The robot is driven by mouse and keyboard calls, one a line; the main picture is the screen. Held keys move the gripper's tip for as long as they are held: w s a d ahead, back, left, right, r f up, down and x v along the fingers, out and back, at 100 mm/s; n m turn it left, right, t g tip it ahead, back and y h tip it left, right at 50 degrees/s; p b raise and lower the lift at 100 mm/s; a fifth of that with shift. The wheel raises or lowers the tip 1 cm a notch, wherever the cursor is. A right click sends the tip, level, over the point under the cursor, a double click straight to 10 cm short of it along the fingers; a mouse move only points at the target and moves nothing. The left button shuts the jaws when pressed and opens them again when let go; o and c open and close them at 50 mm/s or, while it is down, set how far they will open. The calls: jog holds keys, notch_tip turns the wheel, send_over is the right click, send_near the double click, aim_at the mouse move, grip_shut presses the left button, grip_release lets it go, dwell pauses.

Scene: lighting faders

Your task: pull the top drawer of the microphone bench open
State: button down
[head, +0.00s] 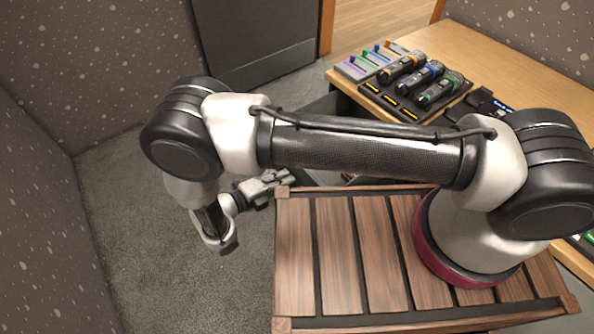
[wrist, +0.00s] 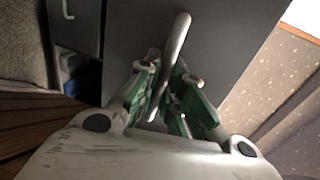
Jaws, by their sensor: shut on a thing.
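The microphone bench (head: 440,45) has a light wooden top and stands at the upper right of the head view. My gripper (head: 286,176) is low beside its dark front, and my arm hides much of that front. In the wrist view a dark grey drawer front (wrist: 215,45) fills the middle, with a pale bar handle (wrist: 177,40) on it. My gripper (wrist: 169,75) has its green-padded fingers on both sides of the bar and is shut on it. How far the drawer stands out cannot be told.
Microphones in a black tray (head: 415,95) and coloured faders (head: 370,60) stand on the bench. A dark recess with a blue thing (wrist: 72,77) lies left of the drawer front. Grey carpet (head: 150,230) is clear at left, bounded by speckled walls (head: 40,200).

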jog(key=shift+v, duration=0.95)
jog(key=shift+f, duration=0.25)
jog(key=c, duration=1.8)
grip_release()
jog(key=v, duration=1.2)
